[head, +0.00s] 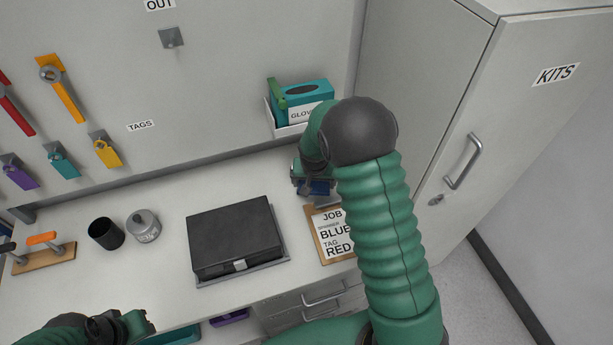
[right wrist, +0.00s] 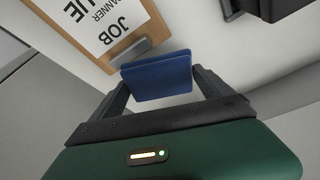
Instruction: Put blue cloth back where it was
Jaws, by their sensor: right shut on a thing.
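The blue cloth (right wrist: 157,78) is a flat, folded blue piece between the two dark fingers of my right gripper (right wrist: 160,88) in the right wrist view. My right gripper is shut on it. In the head view the cloth (head: 317,187) shows as a small blue patch at the right gripper (head: 312,184), just beyond the clipboard at the back of the bench; my right arm hides part of this area. My left gripper (head: 140,320) is at the lower left, over the bench's front edge; its jaws are unclear.
A job clipboard (head: 327,247) lies near the right gripper, also in the right wrist view (right wrist: 128,45). A black case (head: 235,237), a tin (head: 143,225) and a black cup (head: 106,233) stand leftward. A glove box (head: 305,100) hangs on the wall; a cabinet (head: 430,80) stands right.

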